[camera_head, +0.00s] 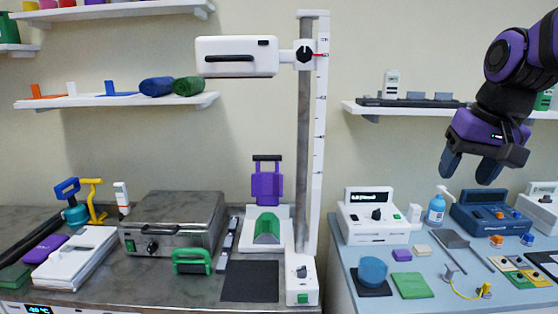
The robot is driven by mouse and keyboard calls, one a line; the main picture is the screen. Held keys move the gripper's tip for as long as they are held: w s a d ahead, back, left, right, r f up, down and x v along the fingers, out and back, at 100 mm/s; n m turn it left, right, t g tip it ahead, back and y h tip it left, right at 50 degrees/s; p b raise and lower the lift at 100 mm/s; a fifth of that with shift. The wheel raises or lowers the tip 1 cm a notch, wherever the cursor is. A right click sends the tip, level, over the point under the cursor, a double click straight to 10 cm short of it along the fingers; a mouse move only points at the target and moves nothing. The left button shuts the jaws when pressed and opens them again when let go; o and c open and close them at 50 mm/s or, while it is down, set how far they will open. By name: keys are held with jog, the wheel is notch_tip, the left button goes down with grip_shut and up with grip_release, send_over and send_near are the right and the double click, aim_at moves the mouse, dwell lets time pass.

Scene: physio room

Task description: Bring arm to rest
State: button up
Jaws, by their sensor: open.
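My gripper (470,169) hangs in the air at the upper right of the head view, at the end of my black and purple arm. It points downward with its two dark blue fingers apart. Nothing is between the fingers. It appears in front of the right shelf and above the blue-grey right-hand table (340,273). A blue device (488,219) and a blue pump bottle (436,208) show lower down in the picture, below the gripper.
A steel box (174,222) and a purple-handled stand (266,187) are on the left table. A white display unit (375,220) stands on the right table. Wall shelf (372,108) is behind.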

jog(key=s+f+n+t, duration=0.2)
jog(key=s, duration=1.1)
jog(key=shift+s+a+n+t+h, duration=0.25)
jog(key=shift+a+n+t+h, duration=0.05)
jog(key=shift+a+t+h, duration=0.15)
